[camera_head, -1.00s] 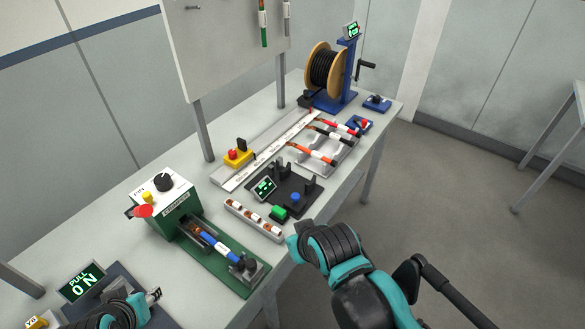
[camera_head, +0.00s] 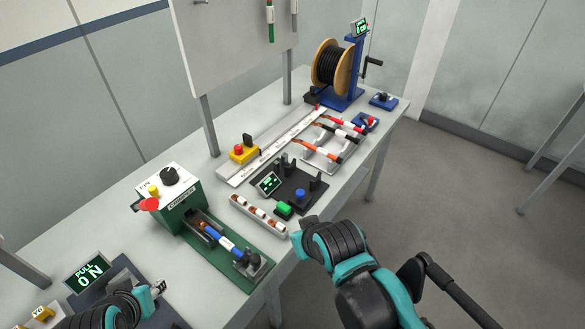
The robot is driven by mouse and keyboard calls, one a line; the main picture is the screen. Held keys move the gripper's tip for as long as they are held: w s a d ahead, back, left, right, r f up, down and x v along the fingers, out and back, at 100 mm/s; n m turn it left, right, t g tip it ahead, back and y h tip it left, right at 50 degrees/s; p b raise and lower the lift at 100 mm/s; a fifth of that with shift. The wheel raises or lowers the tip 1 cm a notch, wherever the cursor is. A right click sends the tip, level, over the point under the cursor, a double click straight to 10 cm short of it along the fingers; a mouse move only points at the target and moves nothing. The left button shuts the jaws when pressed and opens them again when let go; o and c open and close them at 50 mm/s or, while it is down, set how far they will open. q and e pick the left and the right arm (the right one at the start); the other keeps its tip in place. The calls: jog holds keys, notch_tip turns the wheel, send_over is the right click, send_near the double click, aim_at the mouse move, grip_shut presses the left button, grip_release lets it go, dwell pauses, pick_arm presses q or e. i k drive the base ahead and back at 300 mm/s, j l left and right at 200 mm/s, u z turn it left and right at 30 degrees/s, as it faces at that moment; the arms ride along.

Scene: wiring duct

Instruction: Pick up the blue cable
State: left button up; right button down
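The blue cable (camera_head: 221,238) lies in the green machine's (camera_head: 186,212) bed at the lower left, with blue sleeving, an orange-brown end toward the machine and a dark end at the clamp. My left gripper (camera_head: 158,288) is at the bottom left, left of the cable and apart from it; its fingers are small and partly hidden by my own arm. My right arm comes in at the lower middle, just off the table's front edge, right of the cable. Its gripper fingers do not show clearly.
A "PULL 0 N" display (camera_head: 88,272) stands beside my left gripper. A brown-and-white terminal strip (camera_head: 260,214) and a black fixture (camera_head: 290,190) lie beyond the cable. A rack of several cables (camera_head: 335,140) and a cable reel (camera_head: 333,68) stand farther back.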

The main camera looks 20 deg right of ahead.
aim_at(244, 258)
jog(key=i+l+u, duration=0.15)
jog(key=u, duration=0.3)
jog(key=l+u, duration=0.45)
jog(key=i+j, duration=0.05)
